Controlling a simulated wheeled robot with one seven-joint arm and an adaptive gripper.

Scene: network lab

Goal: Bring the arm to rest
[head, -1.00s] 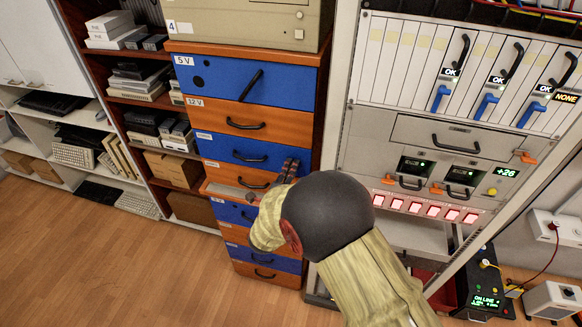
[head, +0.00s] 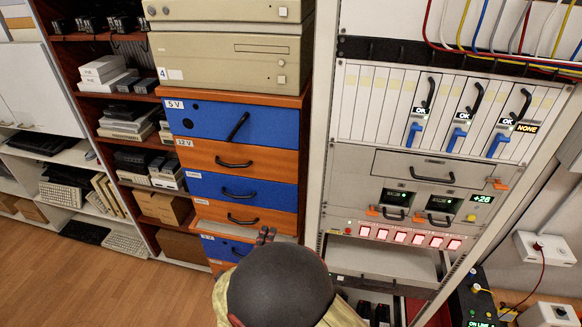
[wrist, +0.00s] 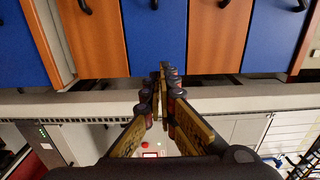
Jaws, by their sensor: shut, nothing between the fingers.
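My gripper (wrist: 163,75) is shut and empty in the wrist view, its fingertips together in front of blue and orange drawer fronts. In the head view, only the tips of my gripper (head: 266,235) show above my dark round arm joint, low in front of the drawer cabinet (head: 308,150). The rest of the fingers is hidden behind that joint. I cannot tell whether the fingertips touch a drawer.
The drawer cabinet has blue drawers (head: 205,122) and orange drawers (head: 200,156) with dark handles. An equipment rack (head: 328,130) with lit red switches (head: 418,239) stands to its right. Shelves (head: 100,150) stand left. The wooden floor (head: 90,285) at lower left is clear.

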